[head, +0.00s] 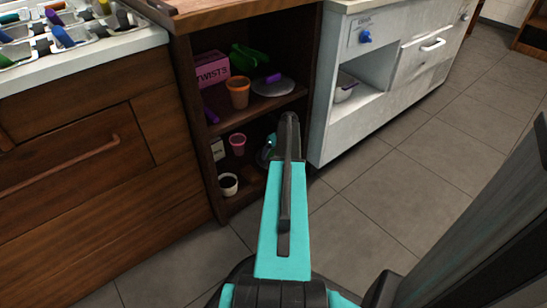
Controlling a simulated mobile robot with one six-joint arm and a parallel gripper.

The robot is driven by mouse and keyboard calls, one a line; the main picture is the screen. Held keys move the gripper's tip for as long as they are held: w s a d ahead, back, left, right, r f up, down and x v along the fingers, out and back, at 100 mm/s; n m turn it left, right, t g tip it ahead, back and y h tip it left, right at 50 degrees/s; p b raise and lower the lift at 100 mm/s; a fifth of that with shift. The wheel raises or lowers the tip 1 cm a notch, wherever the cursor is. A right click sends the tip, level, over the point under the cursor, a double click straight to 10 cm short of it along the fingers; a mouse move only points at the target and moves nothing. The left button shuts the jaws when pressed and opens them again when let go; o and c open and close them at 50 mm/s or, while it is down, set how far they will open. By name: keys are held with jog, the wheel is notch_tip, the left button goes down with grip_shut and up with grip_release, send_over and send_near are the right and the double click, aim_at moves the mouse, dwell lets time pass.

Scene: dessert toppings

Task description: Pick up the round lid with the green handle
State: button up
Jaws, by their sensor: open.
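A round, pale, glassy thing with green on its upper part (265,153) is on the lower shelf of the wooden cabinet. It looks like the round lid with the green handle, but my gripper partly covers it and it is too small to be sure. On the shelf above lies a grey round lid with a purple handle (273,87). My gripper (289,122), dark and seen nearly edge-on at the end of the teal arm, is in front of the cabinet's right side. It is open, with nothing seen between its fingers.
The upper shelf also holds a pink box (211,69), an orange cup (238,92) and a green item (249,57). Below are a pink cup (237,144) and a white cup with dark contents (228,184). A white cabinet (334,125) stands right; grey floor is clear.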

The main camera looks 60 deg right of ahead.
jog(key=c, duration=1.5)
jog(key=shift+r, duration=0.2)
jog(key=shift+r+p, duration=1)
jog(key=shift+r, duration=0.3)
jog(key=shift+r+p, duration=0.35)
jog(key=shift+r, duration=0.15)
jog(key=s+a+p, duration=0.2)
jog(key=s, duration=0.5)
jog(key=s+a+r+p, duration=0.1)
jog(key=s+a+p, duration=0.1)
jog(key=s, duration=0.6)
jog(key=shift+s+p, duration=0.25)
jog(key=shift+p, duration=0.15)
jog(key=shift+w+a, duration=0.1)
